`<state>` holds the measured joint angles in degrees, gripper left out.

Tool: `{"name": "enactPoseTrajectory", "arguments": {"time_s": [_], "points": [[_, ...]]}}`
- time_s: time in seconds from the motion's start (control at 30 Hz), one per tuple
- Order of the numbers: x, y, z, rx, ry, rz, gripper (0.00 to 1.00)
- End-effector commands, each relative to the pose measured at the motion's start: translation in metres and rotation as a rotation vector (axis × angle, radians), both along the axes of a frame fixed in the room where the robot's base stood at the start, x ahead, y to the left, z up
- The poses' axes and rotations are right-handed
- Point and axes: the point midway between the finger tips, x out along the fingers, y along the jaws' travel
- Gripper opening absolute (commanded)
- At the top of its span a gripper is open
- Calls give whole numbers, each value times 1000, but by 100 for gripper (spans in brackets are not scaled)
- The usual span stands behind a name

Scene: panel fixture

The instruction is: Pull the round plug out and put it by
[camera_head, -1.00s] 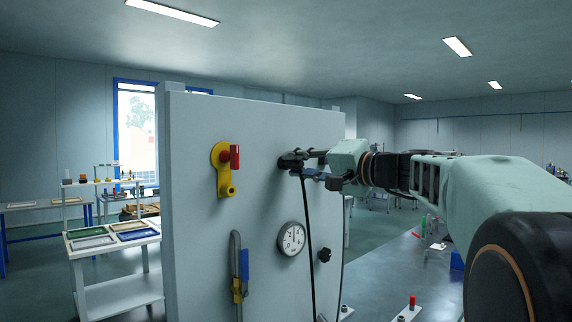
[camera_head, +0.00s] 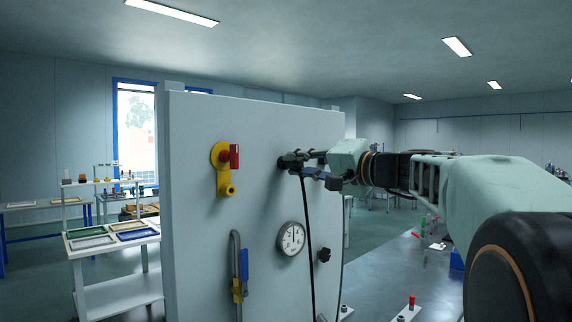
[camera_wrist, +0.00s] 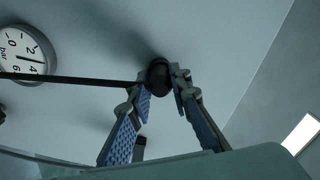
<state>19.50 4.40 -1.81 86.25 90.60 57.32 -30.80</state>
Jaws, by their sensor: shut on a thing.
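The round plug (camera_wrist: 158,72) is dark, with a black cable (camera_wrist: 70,79) running from it. In the head view the plug (camera_head: 289,162) is at the upper part of the white panel (camera_head: 200,255), and the cable hangs down from it. My gripper (camera_head: 300,160) is at the panel, its fingers around the plug. In the wrist view my gripper (camera_wrist: 162,92) has a finger on each side of the plug and is shut on it. The plug still looks to be at the panel face; the socket behind it is hidden.
The panel also carries a yellow fitting with a red handle (camera_head: 234,157), a pressure gauge (camera_head: 291,238), a black knob (camera_head: 324,255) and a pipe with a blue lever (camera_head: 243,265). A shelf table (camera_head: 115,282) with trays stands behind at left. A grey bench (camera_head: 385,270) lies at right.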

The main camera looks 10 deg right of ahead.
Motion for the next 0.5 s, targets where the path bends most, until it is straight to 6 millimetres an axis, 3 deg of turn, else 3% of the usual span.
{"name": "enactPoseTrajectory", "arguments": {"time_s": [0.5], "points": [[-8, -7, -1, -1, 1, -1, 0]]}}
